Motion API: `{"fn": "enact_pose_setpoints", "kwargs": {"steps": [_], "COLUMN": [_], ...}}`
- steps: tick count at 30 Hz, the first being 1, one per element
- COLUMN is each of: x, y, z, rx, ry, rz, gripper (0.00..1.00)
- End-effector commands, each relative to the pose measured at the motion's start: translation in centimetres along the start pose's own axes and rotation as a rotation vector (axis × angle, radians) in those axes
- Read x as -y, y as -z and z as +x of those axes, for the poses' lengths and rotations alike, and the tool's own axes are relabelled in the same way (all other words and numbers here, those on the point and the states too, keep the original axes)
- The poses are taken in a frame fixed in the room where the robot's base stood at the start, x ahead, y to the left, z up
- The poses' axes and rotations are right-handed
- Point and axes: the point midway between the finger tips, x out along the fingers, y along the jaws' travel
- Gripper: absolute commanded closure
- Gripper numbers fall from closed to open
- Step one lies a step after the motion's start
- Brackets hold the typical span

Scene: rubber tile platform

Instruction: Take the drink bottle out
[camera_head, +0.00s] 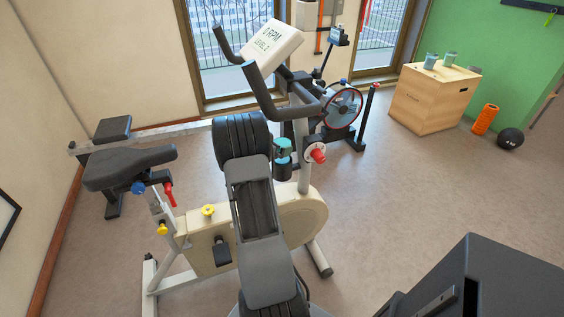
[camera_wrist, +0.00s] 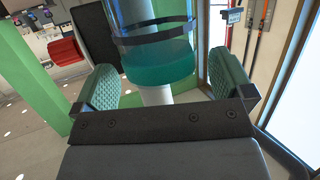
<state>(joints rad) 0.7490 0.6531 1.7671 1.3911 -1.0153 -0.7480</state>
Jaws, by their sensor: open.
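The drink bottle (camera_head: 282,145) shows teal in the head view, upright in a dark holder on the exercise bike's frame (camera_head: 305,165). In the wrist view the bottle (camera_wrist: 158,62) is clear with a teal section, and a dark band (camera_wrist: 155,35) of the holder runs around it. My gripper (camera_wrist: 163,75) is open, with one green textured finger pad on each side of the bottle. Gaps seem to show between the pads and the bottle. In the head view my arm hides most of the gripper.
The bike's handlebar and console (camera_head: 272,48) rise just above the bottle. A red knob (camera_head: 317,154) sits to its right. The bike seat (camera_head: 130,165) is at left. A wooden box (camera_head: 433,98) with two cups stands at the back right.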

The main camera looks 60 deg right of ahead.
Motion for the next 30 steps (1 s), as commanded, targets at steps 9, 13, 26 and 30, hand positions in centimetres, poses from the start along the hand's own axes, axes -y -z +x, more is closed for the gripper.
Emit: {"fn": "enact_pose_setpoints", "kwargs": {"steps": [9,13,26,30], "x": [0.0,0.0,0.0,0.0], "y": [0.0,0.0,0.0,0.0], "z": [2.4,2.4,2.4,2.4], "rx": [0.000,0.000,0.000,0.000], "ry": [0.000,0.001,0.001,0.001], "rz": [-0.001,-0.001,0.000,0.000], "gripper": [0.01,0.01,0.37,0.50]}}
